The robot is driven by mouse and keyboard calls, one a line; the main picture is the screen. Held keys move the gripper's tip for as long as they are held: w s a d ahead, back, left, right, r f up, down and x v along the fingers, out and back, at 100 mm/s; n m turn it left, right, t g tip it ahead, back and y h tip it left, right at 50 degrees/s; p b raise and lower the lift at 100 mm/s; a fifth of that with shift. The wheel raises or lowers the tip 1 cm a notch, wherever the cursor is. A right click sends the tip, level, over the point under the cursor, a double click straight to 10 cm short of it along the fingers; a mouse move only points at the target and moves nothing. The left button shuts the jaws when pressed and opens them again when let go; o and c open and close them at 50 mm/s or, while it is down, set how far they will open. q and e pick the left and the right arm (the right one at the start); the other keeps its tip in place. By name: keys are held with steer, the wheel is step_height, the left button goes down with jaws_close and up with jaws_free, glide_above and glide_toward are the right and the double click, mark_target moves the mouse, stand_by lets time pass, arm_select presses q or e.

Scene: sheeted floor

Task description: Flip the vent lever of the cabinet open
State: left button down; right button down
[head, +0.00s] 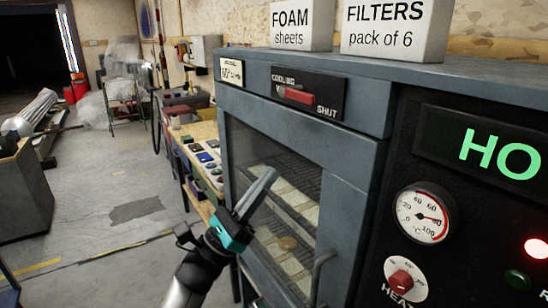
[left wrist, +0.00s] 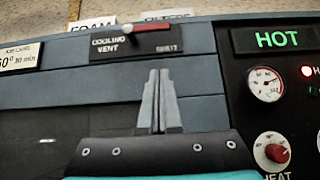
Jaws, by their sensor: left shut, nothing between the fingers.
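The blue-grey cabinet (head: 360,200) has a black plate (head: 325,107) at the top of its front, lettered "COOLING" and "SHUT". The red vent lever (head: 299,95) lies across this plate, its red end toward the "SHUT" side. It also shows near the top of the left wrist view (left wrist: 152,26), with "COOLING VENT" below its left part. My left gripper (head: 268,175) is shut and empty, in front of the glass door, below and left of the lever. In the left wrist view its fingertips (left wrist: 159,75) point up toward the plate, apart from the lever. My right gripper is not in view.
Boxes labelled "FOAM" (head: 302,25) and "FILTERS" (head: 393,30) stand on the cabinet. A door handle (head: 319,275) sticks out below. A gauge (head: 424,213) and a red heat knob (head: 402,279) are on the right panel. A cluttered workbench (head: 200,150) stands left; the floor there is partly clear.

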mark_target(303, 94)
arm_select(q)
steer(key=s+a+r+p+x, duration=0.1)
steer(key=p+x, duration=0.3)
steer(key=x, duration=0.7)
steer(key=shift+a+r, duration=0.15)
steer(key=shift+r, duration=0.55)
